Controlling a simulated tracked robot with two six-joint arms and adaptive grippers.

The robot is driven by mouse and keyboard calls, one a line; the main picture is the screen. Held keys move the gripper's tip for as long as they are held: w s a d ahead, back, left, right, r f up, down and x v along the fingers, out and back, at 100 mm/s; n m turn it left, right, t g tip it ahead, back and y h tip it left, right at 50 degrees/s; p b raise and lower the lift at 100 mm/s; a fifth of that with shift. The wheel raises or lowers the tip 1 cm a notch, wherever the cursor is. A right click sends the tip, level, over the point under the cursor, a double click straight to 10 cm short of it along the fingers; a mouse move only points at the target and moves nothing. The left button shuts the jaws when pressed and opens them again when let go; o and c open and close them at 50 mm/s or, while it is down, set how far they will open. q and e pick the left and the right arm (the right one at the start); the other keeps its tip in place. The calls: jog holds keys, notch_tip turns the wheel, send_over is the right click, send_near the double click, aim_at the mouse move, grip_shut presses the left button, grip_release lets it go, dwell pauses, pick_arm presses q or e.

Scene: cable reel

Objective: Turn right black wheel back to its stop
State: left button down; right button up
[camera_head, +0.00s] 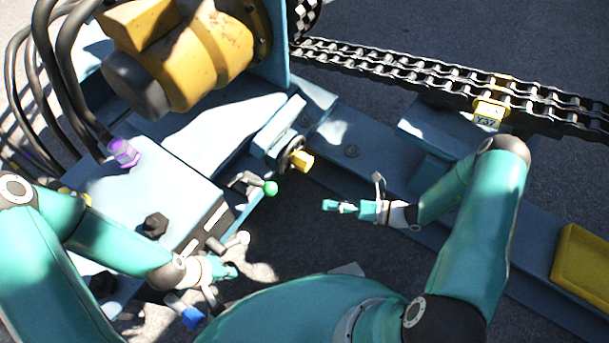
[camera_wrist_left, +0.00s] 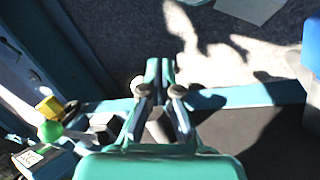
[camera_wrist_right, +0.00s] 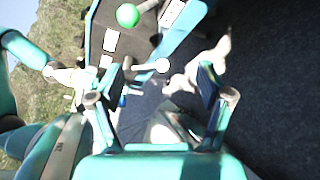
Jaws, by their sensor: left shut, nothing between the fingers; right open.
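The black wheel (camera_head: 290,152) is a small dark handwheel on the blue frame, with a yellow block (camera_head: 303,161) at its front. In the left wrist view a dark wheel-like part (camera_wrist_left: 71,112) shows beside the yellow block (camera_wrist_left: 47,108). My right gripper (camera_head: 334,207) is open and empty, below and to the right of the wheel and apart from it. Its spread fingers show in the right wrist view (camera_wrist_right: 162,84), where I cannot make out the wheel. My left gripper (camera_head: 230,271) is shut and empty near the white-ball lever, well below the wheel; its fingertips meet in the left wrist view (camera_wrist_left: 160,68).
A green-ball lever (camera_head: 270,188) sits just below-left of the wheel. A white-ball lever (camera_head: 243,238) and a blue knob (camera_head: 191,317) are near my left gripper. A yellow motor (camera_head: 190,55) stands behind. A chain (camera_head: 430,72) runs along the back right.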

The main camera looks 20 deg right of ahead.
aim_at(310, 165)
jog(key=w+d+f+m+t+h+b, duration=0.35)
jog(key=d+m+t, duration=0.25)
jog(key=d, duration=0.2)
pick_arm(q)
notch_tip(310, 165, down, 8)
jog(key=b, duration=0.3)
jog(key=shift+f, duration=0.25)
pick_arm(e)
jog(key=shift+y, duration=0.25)
jog(key=x, duration=1.7)
jog(key=shift+w+f, duration=0.15)
jog(key=shift+f, duration=0.05)
grip_shut()
pick_arm(q)
jog(key=shift+a+r, duration=0.1)
pick_arm(e)
jog(key=shift+d+f, duration=0.1)
jog(key=shift+d, duration=0.05)
